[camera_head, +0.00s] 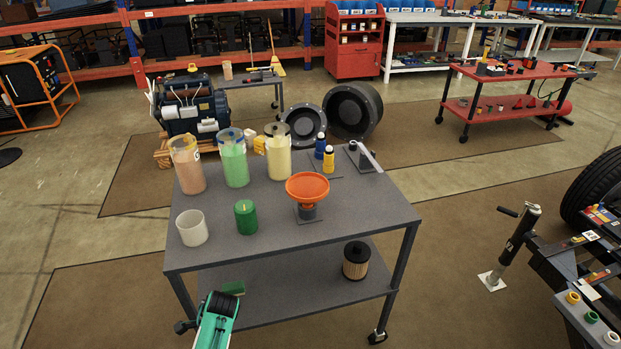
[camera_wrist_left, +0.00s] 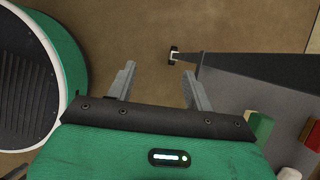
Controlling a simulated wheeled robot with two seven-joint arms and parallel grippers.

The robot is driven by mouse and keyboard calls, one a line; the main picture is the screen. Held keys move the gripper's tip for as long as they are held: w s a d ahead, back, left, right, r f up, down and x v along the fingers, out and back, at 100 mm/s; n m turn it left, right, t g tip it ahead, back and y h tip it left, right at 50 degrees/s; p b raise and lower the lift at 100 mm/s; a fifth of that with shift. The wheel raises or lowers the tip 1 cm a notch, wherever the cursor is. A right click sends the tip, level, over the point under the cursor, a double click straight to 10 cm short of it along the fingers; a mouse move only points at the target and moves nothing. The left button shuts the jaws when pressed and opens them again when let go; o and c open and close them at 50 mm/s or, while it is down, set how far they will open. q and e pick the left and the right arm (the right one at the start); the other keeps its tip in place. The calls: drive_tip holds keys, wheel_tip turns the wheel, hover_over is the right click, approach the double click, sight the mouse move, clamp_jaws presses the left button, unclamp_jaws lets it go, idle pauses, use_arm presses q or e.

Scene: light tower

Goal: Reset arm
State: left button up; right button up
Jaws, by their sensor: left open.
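My left arm (camera_head: 215,322) comes in at the bottom of the head view, by the front of the grey cart (camera_head: 370,210). In the left wrist view my left gripper (camera_wrist_left: 158,78) is open, with nothing between its two grey fingers and brown floor beyond them. A green candle (camera_head: 246,218) stands upright on the cart top, right of a white cup (camera_head: 191,228). My right gripper is in neither view.
Three filled jars stand at the cart's back left, the middle one green (camera_head: 233,160). An orange dish (camera_head: 307,187) stands on the front middle. A filter (camera_head: 356,261) sits on the lower shelf. A jack (camera_head: 510,245) and tyre stand to the right.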

use_arm(q)
drive_tip(key=s+d+f+n+t+h+p, duration=0.1)
drive_tip(key=s+d+f+n+p, duration=0.15)
drive_tip(key=s+f, duration=0.6)
drive_tip(key=s+d+f+n+h+p, duration=0.1)
drive_tip(key=s+f+n+p, duration=0.2)
drive_tip(key=s+f, duration=0.55)
drive_tip(key=s+f+n+h+p, duration=0.1)
drive_tip(key=s+f+n+p, duration=0.1)
drive_tip(key=s, duration=1)
drive_tip(key=s+f+n+t+h+p, duration=0.1)
drive_tip(key=s+n, duration=0.4)
drive_tip(key=s, duration=0.8)
drive_tip(key=shift+s+a+f+p, duration=0.2)
drive_tip(key=shift+a+f+p, duration=0.25)
drive_tip(key=shift+f, duration=0.45)
drive_tip(key=c, duration=0.3)
drive_tip(key=shift+w+d, duration=0.1)
drive_tip(key=shift+w, duration=0.05)
drive_tip(key=shift+c, duration=0.2)
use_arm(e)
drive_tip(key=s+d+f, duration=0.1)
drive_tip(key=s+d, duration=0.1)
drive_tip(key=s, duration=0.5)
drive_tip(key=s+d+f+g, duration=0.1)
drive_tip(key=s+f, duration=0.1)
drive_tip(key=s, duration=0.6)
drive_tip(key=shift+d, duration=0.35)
